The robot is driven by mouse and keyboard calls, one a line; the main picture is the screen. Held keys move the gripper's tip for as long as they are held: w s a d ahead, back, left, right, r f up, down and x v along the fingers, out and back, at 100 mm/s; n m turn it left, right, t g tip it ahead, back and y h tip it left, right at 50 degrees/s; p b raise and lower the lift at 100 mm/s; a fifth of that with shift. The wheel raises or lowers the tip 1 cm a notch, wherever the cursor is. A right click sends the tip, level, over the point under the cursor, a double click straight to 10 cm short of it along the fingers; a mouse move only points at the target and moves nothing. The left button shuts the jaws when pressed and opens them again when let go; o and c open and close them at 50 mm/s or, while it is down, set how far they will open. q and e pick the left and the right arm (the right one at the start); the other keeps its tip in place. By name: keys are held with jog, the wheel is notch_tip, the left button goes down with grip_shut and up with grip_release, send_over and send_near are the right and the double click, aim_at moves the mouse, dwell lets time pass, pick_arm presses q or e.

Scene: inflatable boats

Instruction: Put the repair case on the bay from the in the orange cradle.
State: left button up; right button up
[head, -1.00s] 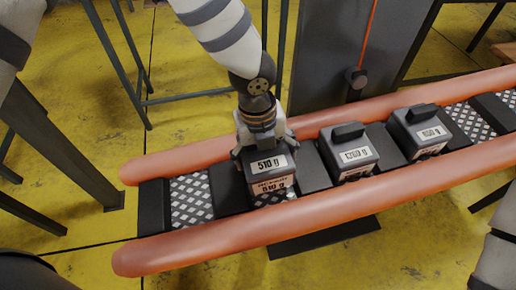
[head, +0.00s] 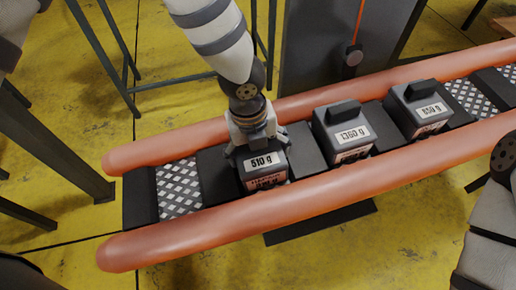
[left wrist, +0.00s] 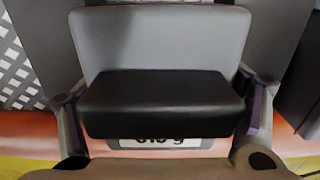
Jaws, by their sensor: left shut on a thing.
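The orange cradle has two long inflated tubes (head: 330,190) with bays between black dividers. A grey case labelled 510 g (head: 265,176) sits low between two dividers in one bay, roughly level. My left gripper (head: 258,148) is above it, shut on its black handle. In the left wrist view the fingers (left wrist: 162,105) flank the black handle (left wrist: 160,92), and the case's grey top (left wrist: 160,35) shows behind it. The front tube hides the case's lower edge, so I cannot tell whether it touches the bay floor.
A case labelled 1360 g (head: 343,133) and one labelled 850 g (head: 418,110) stand in bays to the right. An empty bay with a checkered metal floor (head: 180,187) lies left. A dark grey cabinet (head: 320,60) and metal stands are behind. Yellow floor surrounds the cradle.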

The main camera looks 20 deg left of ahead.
pick_arm(q)
jog(key=shift+r, duration=0.1)
jog(key=o, duration=1.6)
jog(key=r, duration=0.8)
jog(key=a+r, duration=0.1)
jog(key=r, duration=0.3)
jog(key=shift+s, duration=0.35)
jog(key=shift+f, duration=0.1)
